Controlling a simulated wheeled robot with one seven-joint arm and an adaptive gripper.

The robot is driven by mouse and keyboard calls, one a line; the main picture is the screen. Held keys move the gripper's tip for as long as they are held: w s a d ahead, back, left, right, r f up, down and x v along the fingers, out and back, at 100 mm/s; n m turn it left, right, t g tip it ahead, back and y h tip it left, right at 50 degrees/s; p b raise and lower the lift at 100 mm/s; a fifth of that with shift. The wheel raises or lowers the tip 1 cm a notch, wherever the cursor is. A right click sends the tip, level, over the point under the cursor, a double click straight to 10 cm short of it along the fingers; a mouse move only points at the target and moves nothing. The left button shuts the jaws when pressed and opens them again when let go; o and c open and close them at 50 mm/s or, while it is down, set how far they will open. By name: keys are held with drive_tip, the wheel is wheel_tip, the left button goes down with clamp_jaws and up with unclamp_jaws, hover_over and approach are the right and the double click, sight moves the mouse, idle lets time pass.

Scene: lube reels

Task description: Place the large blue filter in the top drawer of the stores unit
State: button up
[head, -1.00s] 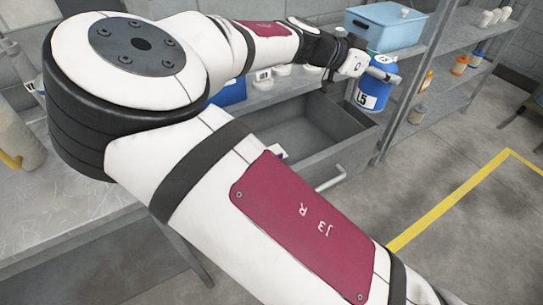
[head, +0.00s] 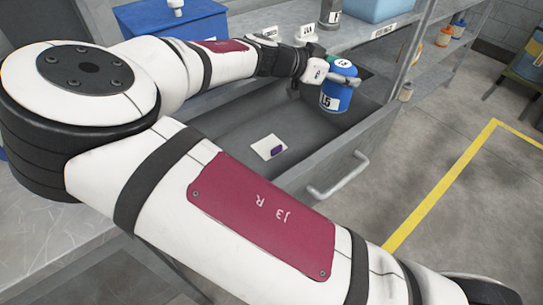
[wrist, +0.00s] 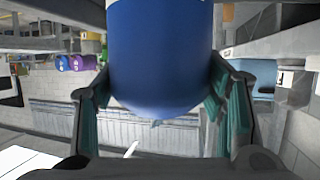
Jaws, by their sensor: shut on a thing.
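The large blue filter (head: 336,98) has a white label reading L5 and a label on its top. My gripper (head: 343,78) is shut on it and holds it upright near the top. In the wrist view the blue filter (wrist: 160,60) fills the upper middle between the two fingers. The top drawer (head: 225,135) of the stores unit is pulled open, and its handle (head: 340,178) faces the lower right. In the head view the filter overlaps the drawer's far right inside corner. I cannot tell its exact height over the drawer floor.
A white card with a purple mark (head: 269,147) lies on the drawer floor. A shelf upright (head: 412,45) rises close right of the filter.

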drive_tip(key=f+b, duration=0.1)
drive_tip(key=f, duration=0.1)
drive_tip(key=f+b, duration=0.1)
drive_tip(key=f, duration=0.1)
drive_tip(key=f+b, duration=0.1)
drive_tip(key=f, duration=0.1)
drive_tip(key=shift+w+a, duration=0.2)
drive_tip(key=shift+w, duration=0.15)
wheel_tip(320, 180, down, 10)
drive_tip(key=b, duration=0.2)
drive_tip(key=o, duration=1.5)
drive_tip(key=shift+o, duration=0.2)
drive_tip(key=p+v, duration=0.1)
drive_tip(key=v, duration=1.1)
drive_tip(key=shift+p, duration=0.4)
drive_tip(key=shift+r, duration=0.1)
